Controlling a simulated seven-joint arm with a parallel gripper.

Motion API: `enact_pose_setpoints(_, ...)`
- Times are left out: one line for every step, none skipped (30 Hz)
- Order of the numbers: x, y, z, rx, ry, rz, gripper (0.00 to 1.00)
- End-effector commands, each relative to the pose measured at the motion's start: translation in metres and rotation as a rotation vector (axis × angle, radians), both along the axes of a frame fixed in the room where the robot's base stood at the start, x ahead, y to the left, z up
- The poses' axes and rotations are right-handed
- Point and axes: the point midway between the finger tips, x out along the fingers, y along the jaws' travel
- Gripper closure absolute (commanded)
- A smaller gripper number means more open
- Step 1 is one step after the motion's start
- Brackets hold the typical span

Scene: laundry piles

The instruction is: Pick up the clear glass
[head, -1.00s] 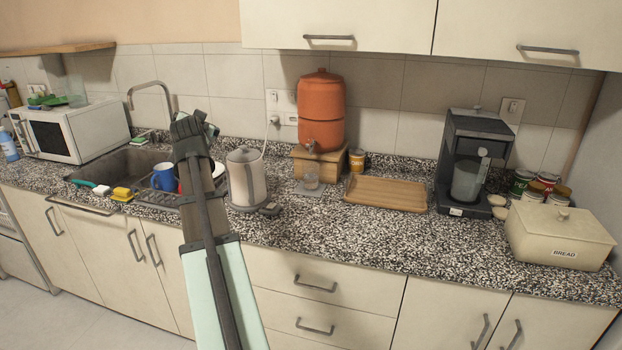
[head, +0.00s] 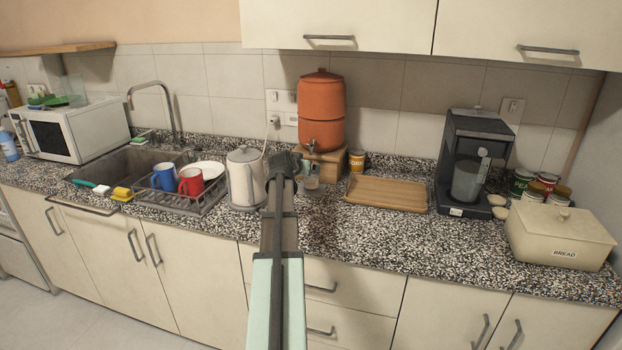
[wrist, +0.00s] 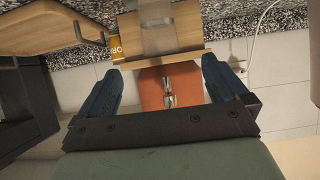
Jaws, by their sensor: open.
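The clear glass (head: 312,179) stands on the counter under the tap of the orange water dispenser (head: 322,105), in front of its wooden stand (head: 327,163). My gripper (head: 285,163) appears just left of the glass in the head view and partly overlaps that area. In the wrist view, which is upside down, the translucent glass (wrist: 157,36) shows at the top centre against the wooden stand. My gripper (wrist: 162,67) is open, its two dark fingers either side of the dispenser and its tap. Nothing is held between them.
A kettle (head: 245,178) stands close left of my gripper, beside a dish rack with a blue mug (head: 165,177) and red mug (head: 191,181). A wooden tray (head: 387,193) and coffee maker (head: 474,160) are to the right. The front counter is clear.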

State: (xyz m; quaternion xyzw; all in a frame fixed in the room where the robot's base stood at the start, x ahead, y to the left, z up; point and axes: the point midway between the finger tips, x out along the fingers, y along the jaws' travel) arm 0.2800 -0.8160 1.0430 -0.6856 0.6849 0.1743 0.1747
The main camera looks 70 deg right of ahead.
Motion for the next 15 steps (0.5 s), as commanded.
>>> enact_pose_setpoints(-0.001,-0.003,-0.002,0.002,0.003,-0.002,0.0)
enact_pose_setpoints(-0.001,-0.005,-0.003,0.002,0.004,-0.003,0.0)
enact_pose_setpoints(-0.001,-0.007,-0.004,0.003,0.004,-0.003,0.0)
enact_pose_setpoints(-0.001,-0.01,-0.005,0.003,0.003,-0.002,0.0)
enact_pose_setpoints(-0.001,-0.013,-0.007,0.003,0.003,-0.002,0.0)
enact_pose_setpoints(-0.001,-0.017,-0.009,0.003,0.003,-0.002,0.0)
enact_pose_setpoints(-0.001,-0.021,-0.011,0.003,0.003,-0.002,0.0)
enact_pose_setpoints(0.0,-0.025,-0.013,0.003,0.003,-0.002,0.0)
enact_pose_setpoints(0.0,-0.031,-0.016,0.003,0.002,-0.002,0.0)
enact_pose_setpoints(0.0,-0.036,-0.019,0.003,0.002,-0.001,0.0)
enact_pose_setpoints(0.0,-0.041,-0.021,0.003,0.002,-0.001,0.0)
enact_pose_setpoints(0.0,-0.047,-0.024,0.003,0.002,-0.001,0.0)
enact_pose_setpoints(0.0,-0.052,-0.026,0.003,0.002,-0.001,0.0)
enact_pose_setpoints(0.0,-0.056,-0.029,0.003,0.002,-0.001,0.0)
enact_pose_setpoints(0.0,-0.062,-0.032,0.003,0.002,-0.001,0.0)
